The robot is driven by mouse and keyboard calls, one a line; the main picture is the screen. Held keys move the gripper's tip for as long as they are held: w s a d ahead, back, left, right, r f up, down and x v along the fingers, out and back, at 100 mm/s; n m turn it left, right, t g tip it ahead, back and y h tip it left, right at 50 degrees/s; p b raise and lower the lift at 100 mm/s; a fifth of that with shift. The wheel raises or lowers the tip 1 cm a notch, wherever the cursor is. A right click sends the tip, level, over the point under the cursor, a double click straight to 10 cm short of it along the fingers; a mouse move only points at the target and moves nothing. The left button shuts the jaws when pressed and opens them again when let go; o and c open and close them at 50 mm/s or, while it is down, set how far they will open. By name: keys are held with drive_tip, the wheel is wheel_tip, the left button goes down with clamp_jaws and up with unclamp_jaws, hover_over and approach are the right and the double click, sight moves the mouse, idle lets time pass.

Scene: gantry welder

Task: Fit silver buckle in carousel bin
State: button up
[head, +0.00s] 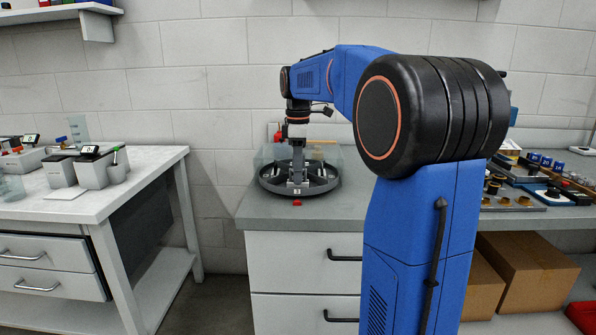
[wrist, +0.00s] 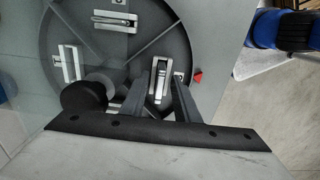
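The carousel (head: 265,185) is a round dark grey tray with a clear guard, standing on the grey counter. In the wrist view the carousel (wrist: 100,48) shows radial ribs and several bins with pale metal strips. The silver buckle (wrist: 160,75) stands in or just over the bin nearest the red pointer. My gripper (wrist: 159,88) points down over the carousel's front, one finger on each side of the buckle, seemingly shut on it. In the head view my gripper (head: 298,175) is over the front bin. Whether the buckle touches the bin floor is hidden.
A red pointer (wrist: 197,77) sits at the carousel's edge; it also shows at the front in the head view (head: 297,203). A white workbench (head: 100,190) with grey boxes is at left. Small parts and tools (head: 525,195) lie on the counter at right.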

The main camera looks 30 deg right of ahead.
idle(0.3)
wheel_tip(320, 180, up, 17)
drive_tip(key=s+a+f+m+t, duration=0.1)
drive_tip(key=s+a+f+m, duration=0.2)
drive_tip(key=s+a+f, duration=0.3)
drive_tip(key=s+a+f+m+t, duration=0.1)
drive_tip(key=s+a+f+m, duration=0.2)
drive_tip(key=s+a+f, duration=0.45)
drive_tip(key=s+a+f+m+t, duration=0.2)
drive_tip(key=s+f+m, duration=0.3)
drive_tip(key=s+f, duration=1.1)
wheel_tip(320, 180, down, 4)
drive_tip(key=shift+s+a+r+t, duration=0.1)
drive_tip(key=shift+s+a+t, duration=0.05)
drive_tip(key=shift+s+t, duration=0.25)
idle(1.1)
